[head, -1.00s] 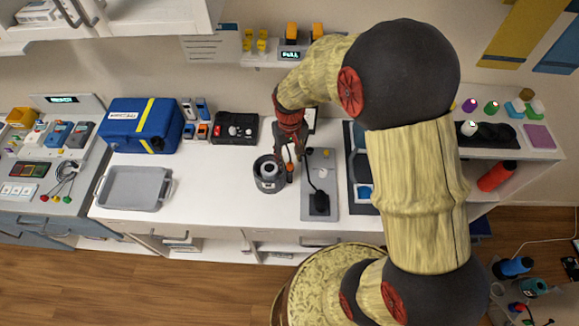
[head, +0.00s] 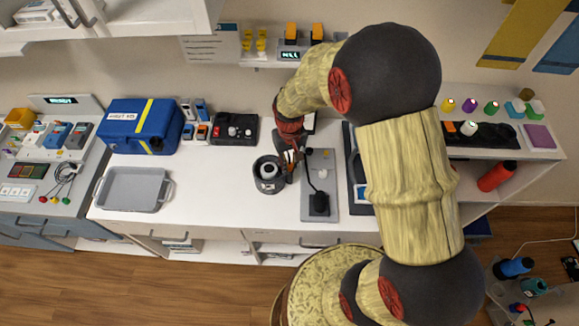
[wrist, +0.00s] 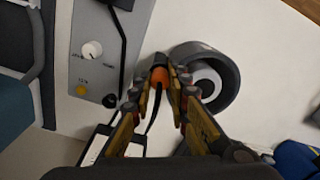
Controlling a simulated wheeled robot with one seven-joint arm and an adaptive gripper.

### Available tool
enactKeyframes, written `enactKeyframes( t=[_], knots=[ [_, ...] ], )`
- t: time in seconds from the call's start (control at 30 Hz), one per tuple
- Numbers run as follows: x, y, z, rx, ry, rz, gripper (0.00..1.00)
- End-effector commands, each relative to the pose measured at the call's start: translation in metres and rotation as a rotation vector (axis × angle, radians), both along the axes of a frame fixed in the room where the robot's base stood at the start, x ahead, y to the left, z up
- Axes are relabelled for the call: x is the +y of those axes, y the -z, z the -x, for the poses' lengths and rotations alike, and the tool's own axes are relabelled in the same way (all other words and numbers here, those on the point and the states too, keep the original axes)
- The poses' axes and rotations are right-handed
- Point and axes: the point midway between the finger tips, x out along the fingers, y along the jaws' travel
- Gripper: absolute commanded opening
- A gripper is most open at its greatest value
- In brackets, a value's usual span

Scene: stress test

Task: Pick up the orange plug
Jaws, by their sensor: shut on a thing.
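The orange plug (wrist: 159,76) is between the fingertips of my gripper (wrist: 162,88) in the wrist view. The fingers are shut on it, and a dark cable runs down from it between them. In the head view my gripper (head: 290,157) is low over the white counter, between the dark round pot-like holder and the grey panel; the plug is mostly hidden there by the fingers. I cannot tell whether the plug touches the counter.
The dark round holder (head: 269,187) stands close to the left of my gripper. The grey panel (head: 329,207) with a knob and black cable lies to the right. A grey tray (head: 133,207) and blue case (head: 139,130) are further left.

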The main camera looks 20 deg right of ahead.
Motion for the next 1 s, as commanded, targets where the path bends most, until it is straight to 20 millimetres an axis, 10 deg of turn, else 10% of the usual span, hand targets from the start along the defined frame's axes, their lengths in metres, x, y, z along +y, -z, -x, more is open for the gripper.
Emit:
enactKeyframes(
  t=[0.57, 1.0],
  knots=[
    [0.000, -0.009, 0.000, -0.001, 0.000, 0.000, 0.00],
    [0.006, -0.089, 0.045, -0.006, -0.002, 0.000, 0.00]
  ],
)
